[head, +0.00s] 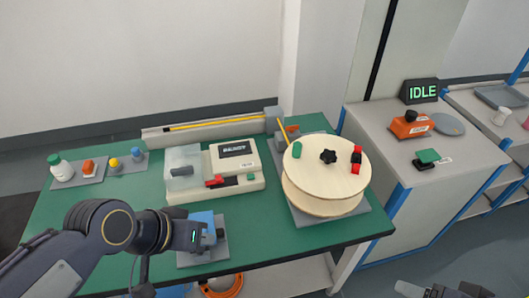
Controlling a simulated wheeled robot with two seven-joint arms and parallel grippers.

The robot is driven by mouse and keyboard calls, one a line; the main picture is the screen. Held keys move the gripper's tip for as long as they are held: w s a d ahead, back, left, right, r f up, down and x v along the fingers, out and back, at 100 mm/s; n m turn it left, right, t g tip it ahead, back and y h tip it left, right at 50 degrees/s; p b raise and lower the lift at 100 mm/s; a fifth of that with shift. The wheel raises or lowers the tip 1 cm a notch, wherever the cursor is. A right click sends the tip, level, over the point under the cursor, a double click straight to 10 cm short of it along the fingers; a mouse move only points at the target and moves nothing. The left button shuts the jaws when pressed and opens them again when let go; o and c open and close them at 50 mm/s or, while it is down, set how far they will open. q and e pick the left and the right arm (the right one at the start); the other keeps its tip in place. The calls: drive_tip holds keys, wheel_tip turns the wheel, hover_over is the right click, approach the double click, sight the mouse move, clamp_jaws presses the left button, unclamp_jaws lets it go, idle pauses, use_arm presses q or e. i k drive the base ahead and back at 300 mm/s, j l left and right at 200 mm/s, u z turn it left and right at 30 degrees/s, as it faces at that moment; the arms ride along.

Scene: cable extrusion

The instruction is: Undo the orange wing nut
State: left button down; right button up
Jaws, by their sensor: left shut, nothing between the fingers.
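A small orange piece (291,129), which looks like the wing nut, sits at a grey block behind the wooden spool (325,172); it is too small to tell how it is seated. My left gripper (221,233) is at the table's front edge, beside a blue block on a grey plate, well in front of the orange piece. It is shut and empty. Part of my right gripper (440,290) shows at the bottom right edge, far from the orange piece; its fingers are not clear.
A grey machine (241,165) with a clear cover stands mid-table. A long rail (215,126) with a yellow strip lies behind it. Small trays (78,172) with a bottle and coloured pieces are at left. A side cabinet (437,160) carries an IDLE display and an orange box.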

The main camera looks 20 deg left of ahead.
sight(292, 128)
drive_tip(key=i+l+u, duration=0.15)
drive_tip(key=u, duration=0.35)
drive_tip(key=i+l+u, duration=0.1)
drive_tip(key=u, duration=0.4)
drive_tip(key=i+l+u, duration=0.1)
drive_tip(key=l+u, duration=0.2)
drive_tip(key=u, duration=0.2)
